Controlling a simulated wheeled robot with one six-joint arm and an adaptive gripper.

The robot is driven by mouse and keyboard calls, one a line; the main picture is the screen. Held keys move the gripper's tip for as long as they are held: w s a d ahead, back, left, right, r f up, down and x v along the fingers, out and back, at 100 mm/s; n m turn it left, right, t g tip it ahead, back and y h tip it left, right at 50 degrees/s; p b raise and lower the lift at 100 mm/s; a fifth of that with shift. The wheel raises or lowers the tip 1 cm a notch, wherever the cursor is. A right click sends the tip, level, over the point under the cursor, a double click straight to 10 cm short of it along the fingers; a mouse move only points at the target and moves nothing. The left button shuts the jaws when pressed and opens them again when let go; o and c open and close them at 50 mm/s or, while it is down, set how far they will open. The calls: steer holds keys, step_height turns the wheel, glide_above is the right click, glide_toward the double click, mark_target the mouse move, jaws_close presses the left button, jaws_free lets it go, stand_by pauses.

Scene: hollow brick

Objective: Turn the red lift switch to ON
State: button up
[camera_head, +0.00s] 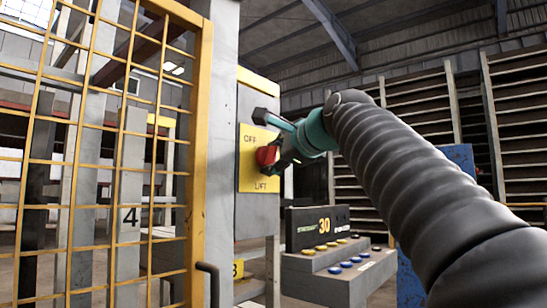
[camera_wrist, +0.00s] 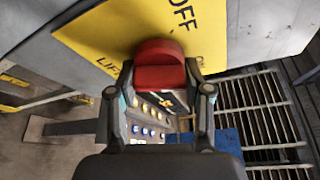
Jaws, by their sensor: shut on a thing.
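The red lift switch (camera_head: 266,156) is a round knob on a yellow plate (camera_head: 246,178), fixed to a grey box on a post. OFF is printed at the plate's upper left and LIFT below; my gripper hides the plate's right part. My gripper (camera_head: 275,158) is at the knob, coming from the right. In the wrist view, the red knob (camera_wrist: 160,68) sits between the two fingers of my gripper (camera_wrist: 162,85), which is shut on it. The plate looks rotated there, with OFF at the upper right. I cannot tell clearly which way the knob points.
A yellow mesh gate (camera_head: 200,150) stands left of the box, with a dark handle low on its edge. A grey console (camera_head: 325,270) with rows of yellow and blue buttons and a sign marked 30 stands below and to the right. Slatted racks (camera_head: 420,105) fill the back.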

steer(key=shift+m+g, duration=0.9)
steer(key=shift+m, duration=0.9)
steer(key=o, duration=1.2)
steer(key=shift+c, duration=0.2)
steer(key=v, duration=1.2)
steer(key=shift+d, duration=0.1)
